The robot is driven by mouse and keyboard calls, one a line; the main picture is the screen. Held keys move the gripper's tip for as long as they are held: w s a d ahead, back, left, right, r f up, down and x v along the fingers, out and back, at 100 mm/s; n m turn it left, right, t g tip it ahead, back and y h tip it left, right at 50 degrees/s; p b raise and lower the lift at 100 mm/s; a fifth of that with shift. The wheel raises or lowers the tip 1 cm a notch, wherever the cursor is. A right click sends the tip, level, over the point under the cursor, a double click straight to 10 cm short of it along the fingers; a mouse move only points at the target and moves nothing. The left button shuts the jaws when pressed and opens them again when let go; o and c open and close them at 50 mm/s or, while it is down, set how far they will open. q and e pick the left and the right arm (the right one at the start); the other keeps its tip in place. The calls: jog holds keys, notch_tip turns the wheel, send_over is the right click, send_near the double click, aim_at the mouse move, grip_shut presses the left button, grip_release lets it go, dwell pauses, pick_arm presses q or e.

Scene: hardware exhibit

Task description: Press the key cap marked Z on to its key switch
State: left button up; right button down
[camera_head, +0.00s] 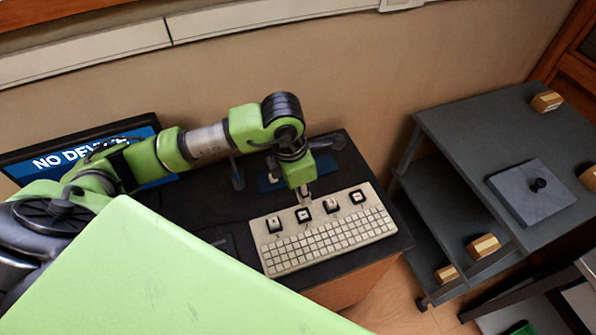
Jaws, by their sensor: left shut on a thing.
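A pale keyboard (330,238) lies on the dark desk, with a row of large square keys or switches along its far edge. My left gripper (304,198) comes down from above over the second position from the left (303,214). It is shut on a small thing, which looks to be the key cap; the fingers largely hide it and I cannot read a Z. I cannot tell whether it touches the switch below. The leftmost key (274,224) and the two to the right, including the rightmost (357,197), show light marks too small to read. My right gripper is not in view.
A monitor reading "NO DEVICE" (70,158) stands at the desk's left, partly behind my left arm. A grey shelf cart (480,130) stands right of the desk, holding a flat grey box with a black knob (535,190) and small wooden blocks. Floor shows between them.

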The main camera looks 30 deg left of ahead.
aim_at(304, 215)
pick_arm(q)
jog(key=shift+s+d+f, duration=0.1)
jog(key=shift+d+f, duration=0.05)
jog(key=shift+f, duration=0.1)
jog(key=shift+f+b, duration=1.05)
jog(key=shift+f, duration=0.9)
jog(key=shift+f+b, duration=0.45)
jog(key=shift+f, duration=0.1)
jog(key=shift+f+b, duration=0.55)
jog(key=shift+b, duration=0.05)
jog(key=shift+b, duration=0.7)
jog(key=shift+f+b, duration=0.35)
jog(key=shift+b, duration=0.1)
